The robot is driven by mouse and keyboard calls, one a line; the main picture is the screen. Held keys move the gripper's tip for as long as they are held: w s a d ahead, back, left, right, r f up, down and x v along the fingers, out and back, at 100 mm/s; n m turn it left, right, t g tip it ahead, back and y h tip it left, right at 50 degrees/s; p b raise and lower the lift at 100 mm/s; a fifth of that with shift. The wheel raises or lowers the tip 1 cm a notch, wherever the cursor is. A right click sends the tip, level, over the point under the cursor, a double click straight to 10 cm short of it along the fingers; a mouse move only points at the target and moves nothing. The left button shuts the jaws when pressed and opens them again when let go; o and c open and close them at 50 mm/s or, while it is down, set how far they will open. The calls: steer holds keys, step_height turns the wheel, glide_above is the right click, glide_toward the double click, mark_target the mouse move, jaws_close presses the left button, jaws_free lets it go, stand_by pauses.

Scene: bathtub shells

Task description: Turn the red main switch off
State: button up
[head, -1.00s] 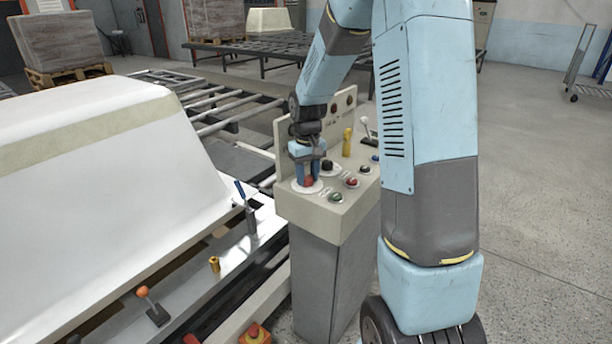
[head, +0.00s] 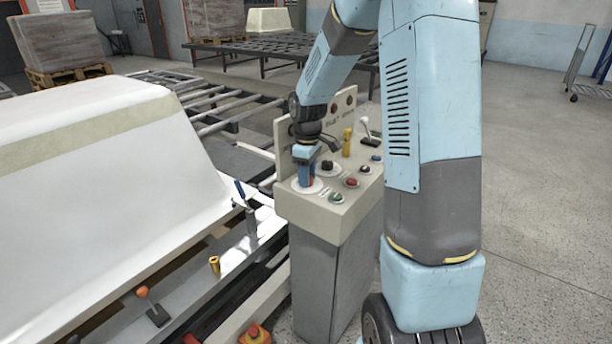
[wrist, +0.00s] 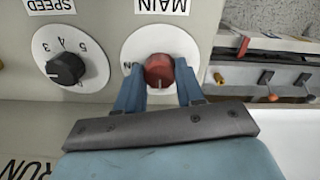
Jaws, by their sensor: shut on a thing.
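The red main switch (wrist: 159,71) is a round knob on a white disc under the label MAIN in the wrist view. A pale mark on the knob points toward the bottom of that picture. My gripper (wrist: 160,84) has a blue finger on each side of the knob and is shut on it. In the head view my gripper (head: 306,176) reaches down onto the near left corner of the control panel (head: 338,209). The red knob (head: 310,181) is mostly hidden there by my fingers.
A black SPEED knob (wrist: 66,69) sits beside the main switch. Green (head: 337,197) and red (head: 351,183) buttons, a yellow-topped post (head: 347,142) and a white-knobbed lever (head: 364,121) are close by. A white tub shell (head: 110,190) stands left.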

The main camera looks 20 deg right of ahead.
stand_by(0.5)
steer(key=o, duration=1)
steer(key=shift+o, duration=0.2)
steer(key=shift+r, duration=0.1)
step_height(320, 180, up, 14)
steer(key=shift+f, duration=0.25)
